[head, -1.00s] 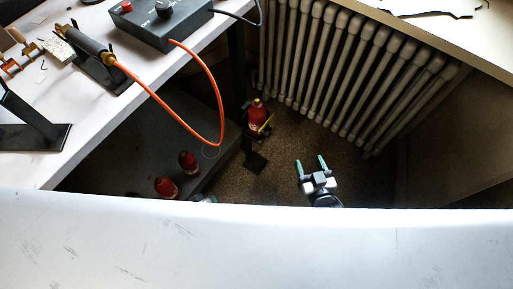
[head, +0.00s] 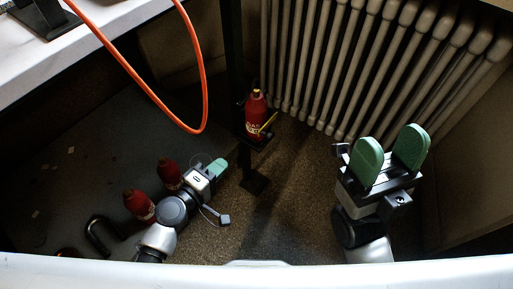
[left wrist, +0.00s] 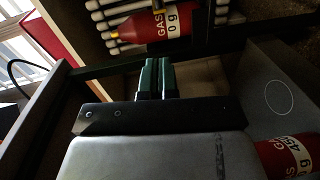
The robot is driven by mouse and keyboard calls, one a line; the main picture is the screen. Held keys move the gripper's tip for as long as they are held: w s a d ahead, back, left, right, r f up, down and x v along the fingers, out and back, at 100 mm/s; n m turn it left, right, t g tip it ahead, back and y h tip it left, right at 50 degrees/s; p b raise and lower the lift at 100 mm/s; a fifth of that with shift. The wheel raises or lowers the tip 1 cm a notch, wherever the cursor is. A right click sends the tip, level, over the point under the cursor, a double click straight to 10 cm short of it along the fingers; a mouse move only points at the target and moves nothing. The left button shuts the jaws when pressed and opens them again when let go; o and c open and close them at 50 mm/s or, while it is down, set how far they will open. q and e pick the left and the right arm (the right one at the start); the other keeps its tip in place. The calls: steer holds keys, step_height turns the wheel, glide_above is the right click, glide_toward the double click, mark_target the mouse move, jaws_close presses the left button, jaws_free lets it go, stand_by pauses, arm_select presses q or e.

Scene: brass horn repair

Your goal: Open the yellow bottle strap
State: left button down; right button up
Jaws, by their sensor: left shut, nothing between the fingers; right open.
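A red gas bottle (head: 255,108) stands upright in a dark holder on a post by the radiator in the head view. The yellow strap (head: 268,122) shows as a thin slanting piece at its right side; whether it is fastened is too small to tell. The bottle also lies across the top of the left wrist view (left wrist: 160,27). My left gripper (head: 218,166) is shut and empty, left of and below this bottle, apart from it; its green fingers (left wrist: 155,76) are together in the left wrist view. My right gripper (head: 389,150) is open and empty, farther right.
Two more red bottles (head: 168,173) (head: 138,205) stand beside my left arm; one red bottle (left wrist: 285,158) shows at the left wrist view's lower right. A radiator (head: 350,65) lines the back. An orange hose (head: 203,90) hangs from the white bench (head: 95,48). Floor between my arms is clear.

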arm_select(q)
steer(key=shift+r, duration=0.1)
steer(key=s+d+x, duration=0.1)
steer(key=d+x, duration=0.1)
steer(key=x, duration=1.1)
steer(key=shift+s+b, duration=0.3)
steer(key=shift+s, duration=0.05)
steer(key=shift+s, duration=0.1)
